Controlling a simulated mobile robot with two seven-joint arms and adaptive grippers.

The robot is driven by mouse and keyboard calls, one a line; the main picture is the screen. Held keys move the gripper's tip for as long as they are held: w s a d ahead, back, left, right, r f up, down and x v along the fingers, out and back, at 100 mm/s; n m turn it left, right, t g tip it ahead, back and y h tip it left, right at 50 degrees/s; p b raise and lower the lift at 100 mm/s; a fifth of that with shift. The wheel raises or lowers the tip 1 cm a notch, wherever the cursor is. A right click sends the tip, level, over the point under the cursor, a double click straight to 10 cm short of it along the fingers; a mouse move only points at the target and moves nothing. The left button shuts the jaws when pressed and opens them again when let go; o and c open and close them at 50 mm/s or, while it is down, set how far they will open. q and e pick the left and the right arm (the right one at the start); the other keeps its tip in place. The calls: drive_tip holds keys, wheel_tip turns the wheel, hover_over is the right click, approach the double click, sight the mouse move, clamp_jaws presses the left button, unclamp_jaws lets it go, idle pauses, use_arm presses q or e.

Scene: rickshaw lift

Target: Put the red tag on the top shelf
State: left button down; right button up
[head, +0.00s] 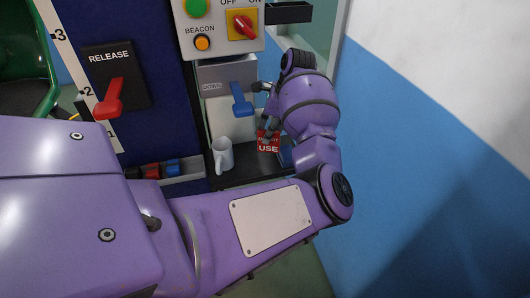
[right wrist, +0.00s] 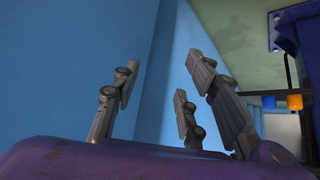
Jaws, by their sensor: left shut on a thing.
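The red tag (head: 268,143) has white lettering, with "USE" readable. It is at the fingers of my left gripper (head: 268,115), which is shut on it. The tag is over the dark shelf (head: 245,168) that holds a white mug (head: 222,155), to the right of the mug. Whether the tag touches that shelf is hard to tell. A small black ledge (head: 288,13) sits higher up, right of the control panel. My right gripper (right wrist: 165,88) shows only in the right wrist view, with its fingers spread and nothing between them.
A panel (head: 220,25) with a green button, an orange beacon button and a red rotary switch is above. A blue lever (head: 241,100) and a red release lever (head: 109,100) stick out. A blue and white wall (head: 430,130) closes the right side.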

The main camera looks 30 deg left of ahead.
sight(268, 151)
use_arm(q)
wheel_tip(268, 151, down, 2)
drive_tip(key=shift+s+f, duration=0.1)
drive_tip(key=shift+f, duration=0.45)
wheel_tip(268, 151, down, 5)
drive_tip(key=shift+r+b, duration=0.15)
drive_tip(key=shift+b, duration=0.85)
drive_tip(key=shift+r, duration=0.2)
use_arm(e)
drive_tip(key=shift+d+f, duration=0.5)
drive_tip(key=shift+f, duration=0.3)
use_arm(q)
drive_tip(key=shift+f, duration=0.15)
use_arm(e)
drive_tip(key=shift+a, duration=0.1)
use_arm(q)
drive_tip(key=shift+f, duration=0.15)
drive_tip(key=c, duration=1.8)
unclamp_jaws()
use_arm(e)
drive_tip(key=shift+s+f, duration=0.1)
drive_tip(key=shift+f, duration=0.05)
